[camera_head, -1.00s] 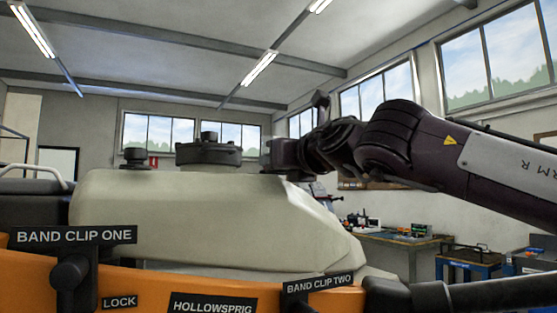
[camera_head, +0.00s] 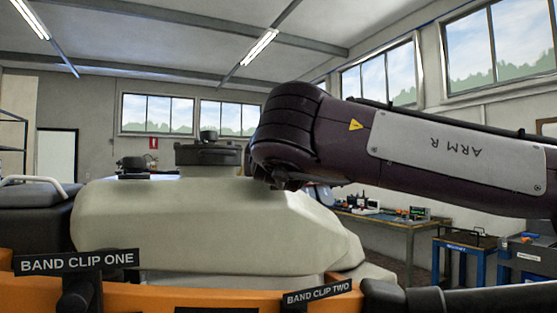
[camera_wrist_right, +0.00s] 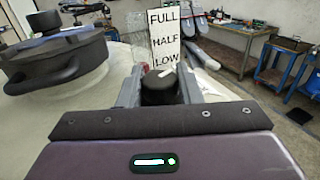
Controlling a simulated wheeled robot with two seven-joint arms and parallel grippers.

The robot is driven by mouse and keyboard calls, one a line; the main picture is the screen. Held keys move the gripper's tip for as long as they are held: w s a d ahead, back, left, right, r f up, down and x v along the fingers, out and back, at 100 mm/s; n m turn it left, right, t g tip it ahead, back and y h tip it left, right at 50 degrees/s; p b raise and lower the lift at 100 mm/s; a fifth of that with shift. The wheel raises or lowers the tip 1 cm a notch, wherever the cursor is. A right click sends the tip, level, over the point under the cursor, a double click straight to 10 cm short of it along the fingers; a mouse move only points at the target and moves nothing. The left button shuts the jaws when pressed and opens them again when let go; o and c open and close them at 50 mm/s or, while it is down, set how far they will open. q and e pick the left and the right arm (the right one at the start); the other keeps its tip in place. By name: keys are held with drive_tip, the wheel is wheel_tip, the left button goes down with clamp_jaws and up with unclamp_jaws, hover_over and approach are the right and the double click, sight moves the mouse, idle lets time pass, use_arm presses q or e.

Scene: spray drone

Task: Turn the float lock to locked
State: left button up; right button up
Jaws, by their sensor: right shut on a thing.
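A round black knob with a white mark on its top (camera_wrist_right: 158,88) stands on the pale tank, between the two grey fingers of my right gripper (camera_wrist_right: 160,92) in the right wrist view. The fingers are shut on the knob. I take it to be the float lock; no lock lettering is readable on it. In the head view my right arm's dark wrist hides the gripper and the knob. The pale tank (camera_head: 190,230) fills the middle of the head view. My left gripper is not in view.
A white FULL, HALF, LOW level plate (camera_wrist_right: 164,38) stands just behind the knob. A large black tank cap (camera_wrist_right: 55,55) is to its left and also shows in the head view (camera_head: 208,155). A workbench (camera_head: 385,222) stands behind at right.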

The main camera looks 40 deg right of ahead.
drive_tip(key=shift+r, duration=0.1)
drive_tip(key=o, duration=0.7)
